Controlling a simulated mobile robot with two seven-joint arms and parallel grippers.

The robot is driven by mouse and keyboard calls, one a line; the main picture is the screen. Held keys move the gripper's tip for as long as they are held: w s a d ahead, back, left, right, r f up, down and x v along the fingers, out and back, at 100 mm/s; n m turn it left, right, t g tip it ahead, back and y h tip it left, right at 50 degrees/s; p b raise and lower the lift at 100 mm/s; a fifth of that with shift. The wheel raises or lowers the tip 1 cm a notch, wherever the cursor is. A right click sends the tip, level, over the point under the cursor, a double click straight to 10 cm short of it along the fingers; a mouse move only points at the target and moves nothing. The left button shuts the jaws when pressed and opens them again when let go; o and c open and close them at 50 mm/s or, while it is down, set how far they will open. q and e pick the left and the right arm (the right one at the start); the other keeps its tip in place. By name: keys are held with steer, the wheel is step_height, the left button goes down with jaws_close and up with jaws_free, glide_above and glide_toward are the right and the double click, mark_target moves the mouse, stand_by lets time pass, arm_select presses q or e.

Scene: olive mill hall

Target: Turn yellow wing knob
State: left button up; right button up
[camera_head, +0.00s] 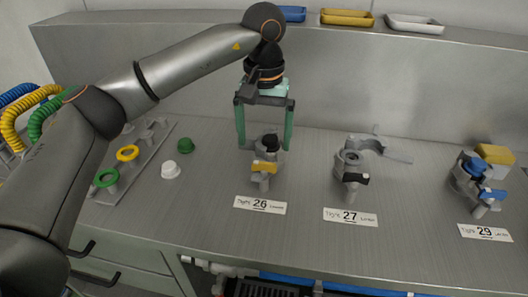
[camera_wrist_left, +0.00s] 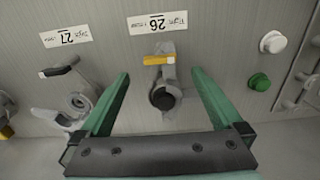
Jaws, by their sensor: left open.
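My left gripper (camera_head: 264,147) is open, with its two green fingers pointing down on either side of the fitting at plate 26. That grey fitting has a dark round cap (camera_head: 270,141) and a yellow wing-like handle (camera_head: 265,167) at its front. In the left wrist view the yellow handle (camera_wrist_left: 158,60) and the black cap (camera_wrist_left: 162,98) lie between the spread fingers (camera_wrist_left: 160,74), with no visible contact. My right gripper is not in view.
A grey fitting with a black handle (camera_head: 355,178) stands at plate 27, a blue-handled one (camera_head: 492,194) at plate 29. White (camera_head: 170,169) and green (camera_head: 185,146) caps and a rack with rings (camera_head: 128,153) lie left. Trays (camera_head: 347,18) line the back ledge.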

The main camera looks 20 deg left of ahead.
mark_target(265, 163)
arm_select(q)
step_height(265, 163, up, 6)
steer(key=shift+r+p, duration=0.1)
steer(key=shift+p, duration=0.2)
stand_by(0.3)
